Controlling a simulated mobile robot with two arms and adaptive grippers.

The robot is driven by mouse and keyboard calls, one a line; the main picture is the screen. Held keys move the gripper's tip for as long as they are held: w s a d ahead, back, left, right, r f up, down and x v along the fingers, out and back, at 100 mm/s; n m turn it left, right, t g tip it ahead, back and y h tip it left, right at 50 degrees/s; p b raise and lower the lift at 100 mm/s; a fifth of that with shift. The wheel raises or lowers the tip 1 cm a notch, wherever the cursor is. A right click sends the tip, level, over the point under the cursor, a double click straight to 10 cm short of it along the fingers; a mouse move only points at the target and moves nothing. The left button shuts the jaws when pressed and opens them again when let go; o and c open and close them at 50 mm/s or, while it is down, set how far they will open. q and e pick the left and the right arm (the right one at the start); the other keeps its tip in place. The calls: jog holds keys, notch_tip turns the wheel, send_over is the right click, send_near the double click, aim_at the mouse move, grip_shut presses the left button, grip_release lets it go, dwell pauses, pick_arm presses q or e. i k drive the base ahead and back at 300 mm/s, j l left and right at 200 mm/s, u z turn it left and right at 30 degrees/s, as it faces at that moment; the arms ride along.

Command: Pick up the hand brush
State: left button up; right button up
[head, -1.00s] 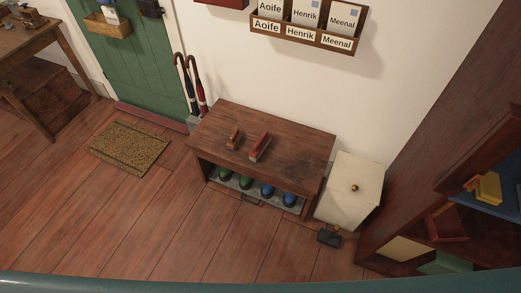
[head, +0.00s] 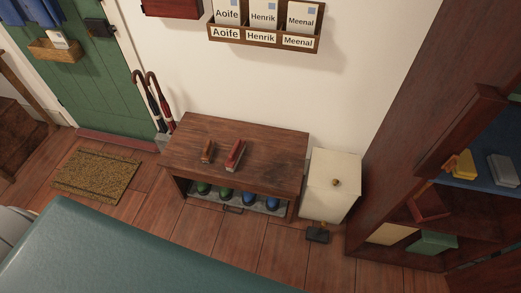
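Two small brush-like things lie on the dark wooden bench (head: 265,150): a longer red one with a pale lower edge (head: 235,155) and a smaller brown one (head: 207,152) to its left. A dark flat thing with a small upright part (head: 317,235) lies on the floor in front of the cream bin. I cannot tell for sure which of these is the hand brush. Neither of my grippers is in view.
Green and blue shoes (head: 223,193) stand on a tray under the bench. A cream lidded bin (head: 331,186) stands to its right, then a dark shelf unit (head: 400,130). Umbrellas (head: 154,100) stand at the left. A doormat (head: 96,175) lies before the green door (head: 75,75).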

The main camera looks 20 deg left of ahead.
aim_at(234, 156)
jog(key=j+z, duration=0.25)
jog(key=j, duration=0.35)
jog(key=j+z, duration=0.25)
jog(key=j, duration=0.35)
jog(key=k+j+z, duration=0.1)
jog(key=j+z, duration=0.15)
jog(key=j, duration=0.3)
jog(key=k+j+z, duration=0.25)
jog(key=j, duration=0.35)
jog(key=i, duration=0.1)
